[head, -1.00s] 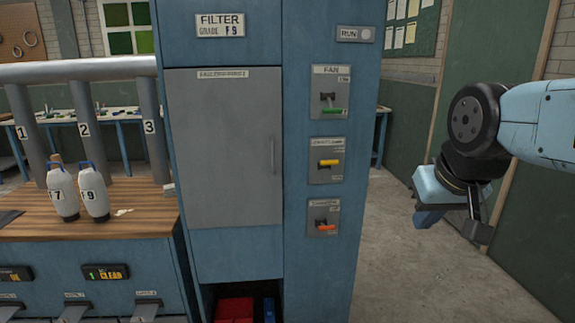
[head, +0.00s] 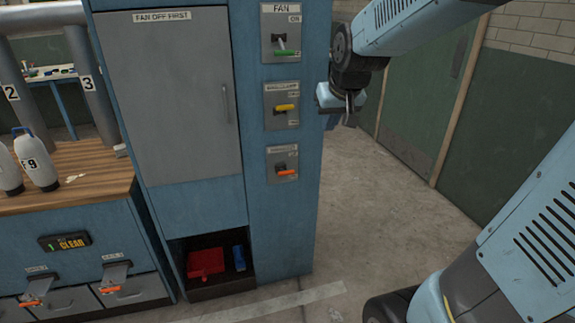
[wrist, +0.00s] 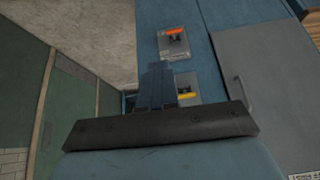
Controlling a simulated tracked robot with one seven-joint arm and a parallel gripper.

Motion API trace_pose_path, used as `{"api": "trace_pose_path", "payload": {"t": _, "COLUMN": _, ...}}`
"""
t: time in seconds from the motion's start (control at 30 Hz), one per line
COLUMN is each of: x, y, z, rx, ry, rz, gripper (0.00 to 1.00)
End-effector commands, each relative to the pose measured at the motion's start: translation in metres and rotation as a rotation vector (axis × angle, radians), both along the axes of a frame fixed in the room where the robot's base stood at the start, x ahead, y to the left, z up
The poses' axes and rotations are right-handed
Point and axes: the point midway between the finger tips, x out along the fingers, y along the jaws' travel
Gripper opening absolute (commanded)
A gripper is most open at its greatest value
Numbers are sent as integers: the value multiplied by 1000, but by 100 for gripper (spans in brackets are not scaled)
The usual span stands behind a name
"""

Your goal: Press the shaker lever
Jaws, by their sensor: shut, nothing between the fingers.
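Three levers sit in a column on the blue cabinet's narrow panel. The top fan lever (head: 285,52) has a green handle, the middle lever (head: 287,107) a yellow one and the bottom lever (head: 286,172) an orange one. The lower two labels are too blurred to read, so I cannot tell which is the shaker. My gripper (head: 349,112) is shut and empty, right of the panel and level with the yellow lever in the picture. In the wrist view, the shut fingers (wrist: 163,85) partly overlap the yellow lever's plate; the orange lever (wrist: 175,32) shows above.
A grey door (head: 180,95) marked "FAN OFF FIRST" is left of the levers. An open bay below holds a red bin (head: 206,262) and a blue item (head: 239,258). A wooden-topped bench (head: 85,172) with bottles stands left. Floor right of the cabinet is clear.

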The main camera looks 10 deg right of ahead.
Motion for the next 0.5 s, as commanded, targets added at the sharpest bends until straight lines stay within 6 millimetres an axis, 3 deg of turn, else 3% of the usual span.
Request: {"api": "trace_pose_path", "payload": {"t": 0.5, "x": 111, "y": 20, "z": -61, "rx": 0, "ry": -21, "rz": 26, "gripper": 0}}
